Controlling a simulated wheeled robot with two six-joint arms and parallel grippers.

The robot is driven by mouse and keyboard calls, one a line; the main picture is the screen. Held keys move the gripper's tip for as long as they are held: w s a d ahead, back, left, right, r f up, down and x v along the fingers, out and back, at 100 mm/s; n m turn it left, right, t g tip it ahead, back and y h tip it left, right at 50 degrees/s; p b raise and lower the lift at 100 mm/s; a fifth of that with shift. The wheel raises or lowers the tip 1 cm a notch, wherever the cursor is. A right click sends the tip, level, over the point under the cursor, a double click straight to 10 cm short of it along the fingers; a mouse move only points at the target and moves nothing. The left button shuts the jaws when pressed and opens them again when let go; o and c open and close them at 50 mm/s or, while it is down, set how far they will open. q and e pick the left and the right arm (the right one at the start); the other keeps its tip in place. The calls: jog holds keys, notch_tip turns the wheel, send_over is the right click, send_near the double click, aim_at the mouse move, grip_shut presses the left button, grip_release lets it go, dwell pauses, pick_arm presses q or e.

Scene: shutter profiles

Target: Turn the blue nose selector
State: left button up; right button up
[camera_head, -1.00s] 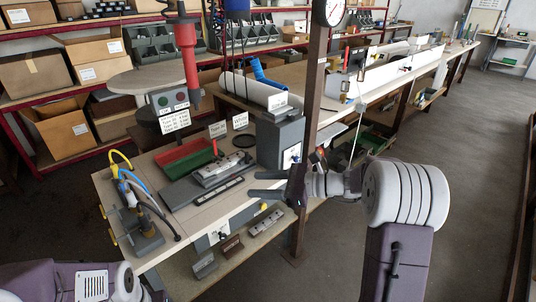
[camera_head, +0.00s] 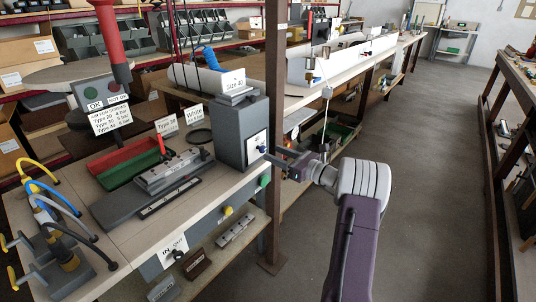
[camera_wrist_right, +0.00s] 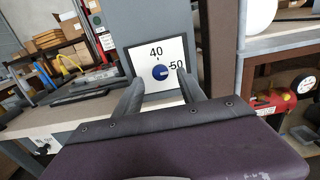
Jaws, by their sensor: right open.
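The blue nose selector (camera_wrist_right: 160,72) is a round knob on a white plate (camera_wrist_right: 145,55) marked 40 at the top and 50 at the right. A light mark on it seems to face the 50. The plate is on the side of a grey box (camera_head: 241,130), with a "Size 40" sign on top. My right gripper (camera_head: 277,156) is open in front of the plate. In the right wrist view its fingers appear on either side of the knob, apart from it. Whether the fingertips reach its depth is unclear. My left gripper is out of view.
A brown post (camera_head: 275,100) stands close beside the box and my right gripper. The bench (camera_head: 120,215) carries a red and green tray (camera_head: 130,163), a grey fixture (camera_head: 165,175) and hoses at the left. Open floor (camera_head: 420,200) lies to the right.

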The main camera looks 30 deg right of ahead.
aim_at(264, 150)
jog(key=x, duration=0.3)
jog(key=shift+w+a, duration=0.15)
jog(key=shift+w, duration=0.15)
grip_shut()
jog(key=shift+f+n+b, duration=0.2)
jog(key=shift+n+b, duration=0.4)
jog(key=shift+b, duration=0.5)
jog(key=n+b, duration=0.7)
jog(key=b, duration=0.1)
jog(key=n+b, duration=0.7)
jog(key=b, duration=0.2)
jog(key=shift+a+f, duration=0.15)
jog(key=shift+f, duration=0.05)
jog(key=shift+r+n+b, duration=0.15)
jog(key=shift+n+b, duration=1.05)
jog(key=shift+n, duration=0.1)
